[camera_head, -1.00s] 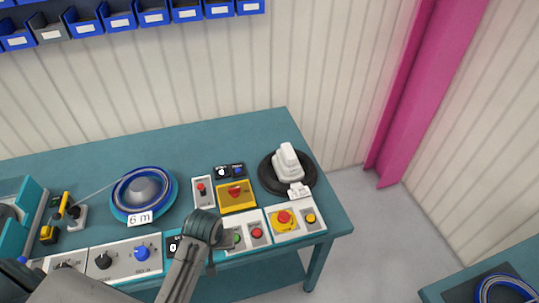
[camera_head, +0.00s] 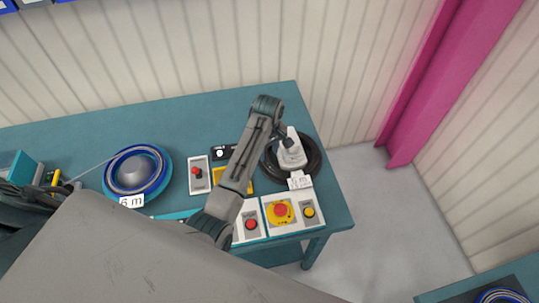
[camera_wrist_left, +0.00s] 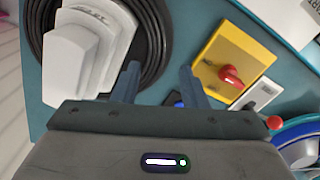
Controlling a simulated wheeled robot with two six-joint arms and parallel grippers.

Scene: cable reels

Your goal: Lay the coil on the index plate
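A blue and white coil (camera_head: 138,170) with a "6 m" tag lies around a grey dome on a blue round plate (camera_head: 167,178) at the left of the table. A black ringed coil or disc (camera_head: 313,160) lies around a white stepped block (camera_head: 292,152) at the table's right end, with a white tag; both show in the wrist view as black rings (camera_wrist_left: 158,50) and white block (camera_wrist_left: 82,48). I cannot tell which part is the index plate. My right gripper is out of view.
A yellow box with a red knob (camera_wrist_left: 229,73) stands beside the black rings. Button panels (camera_head: 280,212) line the front edge. Another blue coil (camera_head: 500,296) sits on a separate table at lower right. The teal table's back strip (camera_head: 210,115) is clear.

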